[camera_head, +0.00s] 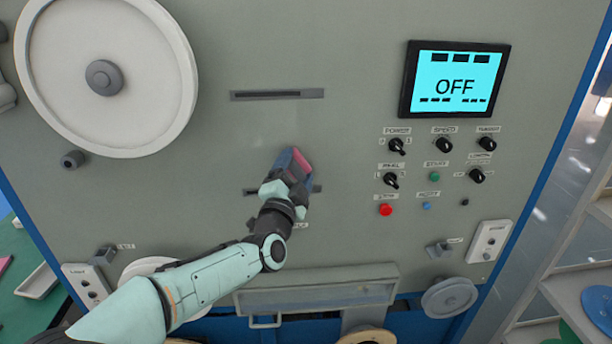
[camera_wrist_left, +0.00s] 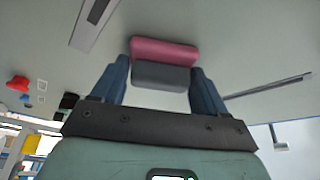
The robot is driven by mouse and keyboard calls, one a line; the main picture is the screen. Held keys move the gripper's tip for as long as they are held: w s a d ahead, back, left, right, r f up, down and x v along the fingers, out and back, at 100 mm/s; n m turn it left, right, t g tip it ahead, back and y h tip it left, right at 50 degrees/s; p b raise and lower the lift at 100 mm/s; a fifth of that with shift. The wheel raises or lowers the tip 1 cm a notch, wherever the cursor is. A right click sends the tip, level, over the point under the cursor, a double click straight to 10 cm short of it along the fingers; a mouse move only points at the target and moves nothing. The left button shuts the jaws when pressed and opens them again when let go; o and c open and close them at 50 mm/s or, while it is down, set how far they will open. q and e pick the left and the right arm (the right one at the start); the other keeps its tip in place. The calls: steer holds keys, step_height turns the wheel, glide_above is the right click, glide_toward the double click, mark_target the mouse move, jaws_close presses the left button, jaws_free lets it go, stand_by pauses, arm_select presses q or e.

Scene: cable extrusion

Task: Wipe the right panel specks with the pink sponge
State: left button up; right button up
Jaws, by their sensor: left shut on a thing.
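The pink sponge (camera_head: 302,160) is in my left gripper (camera_head: 291,163) in front of the middle of the grey machine panel (camera_head: 350,125). In the left wrist view the sponge (camera_wrist_left: 165,53) shows a pink layer and a dark grey layer between the two blue fingers of my left gripper (camera_wrist_left: 161,80), which is shut on it. The sponge is close to the panel face; I cannot tell whether it touches. I cannot clearly make out specks; a faint pale patch (camera_head: 258,138) lies just left of the sponge. My right gripper is not in view.
Above the sponge is a horizontal slot (camera_head: 277,95); another slot (camera_head: 252,191) is partly behind my gripper. A screen reading OFF (camera_head: 455,82) sits upper right, with knobs and a red button (camera_head: 385,210) below. A large white reel (camera_head: 130,55) is upper left.

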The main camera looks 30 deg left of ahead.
arm_select(q)
steer(key=shift+s+a, duration=0.15)
steer(key=shift+a, duration=0.25)
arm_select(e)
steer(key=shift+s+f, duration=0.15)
arm_select(q)
steer(key=shift+s+d+f+b, duration=0.1)
steer(key=shift+s+d+b, duration=0.35)
steer(key=shift+s, duration=0.2)
steer(key=s, duration=0.1)
steer(key=s+d, duration=0.1)
steer(key=shift+s+d, duration=0.3)
steer(key=shift+s+d+b, duration=0.35)
steer(key=shift+s+d, duration=0.05)
steer(key=shift+s, duration=0.1)
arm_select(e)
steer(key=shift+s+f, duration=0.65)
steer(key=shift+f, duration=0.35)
arm_select(q)
steer(key=shift+s+d, duration=0.4)
steer(key=shift+s, duration=0.25)
steer(key=shift+s+d, duration=0.35)
steer(key=shift+s, duration=0.25)
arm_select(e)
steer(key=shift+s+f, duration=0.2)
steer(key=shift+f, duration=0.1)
